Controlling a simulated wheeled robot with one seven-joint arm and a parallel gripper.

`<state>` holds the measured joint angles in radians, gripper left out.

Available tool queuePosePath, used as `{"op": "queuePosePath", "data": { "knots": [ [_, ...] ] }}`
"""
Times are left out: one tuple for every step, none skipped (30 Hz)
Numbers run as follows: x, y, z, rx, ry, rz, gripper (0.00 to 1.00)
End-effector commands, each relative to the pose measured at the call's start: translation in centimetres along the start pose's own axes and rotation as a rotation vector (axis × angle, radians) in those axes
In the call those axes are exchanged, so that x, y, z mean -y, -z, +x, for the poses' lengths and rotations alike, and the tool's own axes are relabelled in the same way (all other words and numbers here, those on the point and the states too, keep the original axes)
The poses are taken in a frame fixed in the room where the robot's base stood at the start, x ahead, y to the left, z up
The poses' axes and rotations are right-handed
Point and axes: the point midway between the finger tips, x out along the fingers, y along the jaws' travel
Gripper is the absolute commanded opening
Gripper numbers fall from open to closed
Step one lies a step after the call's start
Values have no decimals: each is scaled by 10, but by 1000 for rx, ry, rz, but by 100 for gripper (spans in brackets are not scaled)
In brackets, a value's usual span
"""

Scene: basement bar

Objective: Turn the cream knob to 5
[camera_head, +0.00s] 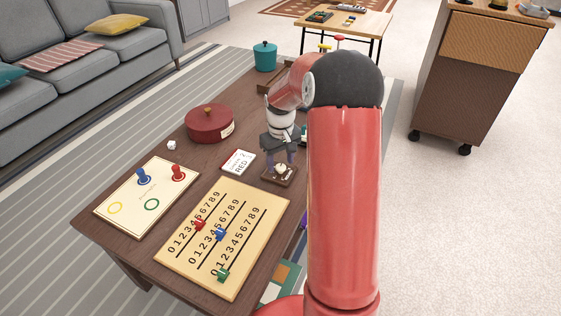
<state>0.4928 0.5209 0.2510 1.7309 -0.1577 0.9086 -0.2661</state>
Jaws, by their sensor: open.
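The cream knob (281,169) sits on a small brown base (266,179) on the dark wooden table. My gripper (279,158) points down over the knob, its two dark fingers apart, one on each side in this view. I cannot tell whether the fingers touch the knob. The knob's pointer and any scale numbers are too small to read, and the gripper hides part of the base's far side.
Left of the knob stand a card reading "RED" (239,161), a number board with sliders (190,256), a board with pegs (121,213) and a round red box (209,124). A teal pot (265,56) is at the far end. My red arm blocks the right side.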

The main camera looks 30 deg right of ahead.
Motion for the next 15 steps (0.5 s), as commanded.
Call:
{"op": "queuePosePath", "data": {
  "knots": [
    [0, 1, -9, -3, -2, 0, 52],
    [0, 1, -14, -3, -2, 0, 52],
    [0, 1, -21, -4, -1, 1, 52],
    [0, 1, -27, -4, -1, 1, 52],
    [0, 1, -32, -5, -2, 1, 52],
    [0, 1, -39, -4, -2, 0, 52],
    [0, 1, -44, -4, -2, 0, 52],
    [0, 0, -48, -3, -2, -1, 52],
    [0, 1, -54, -3, -2, -1, 52],
    [0, 1, -58, -4, -2, -1, 52],
    [0, 1, -61, -3, -1, 0, 52],
    [0, 0, -64, -1, 0, 0, 52],
    [0, 0, -66, -1, 0, 0, 52],
    [0, 0, -67, -1, 0, 0, 52],
    [0, 0, -68, -1, 0, 0, 52]
  ]
}}
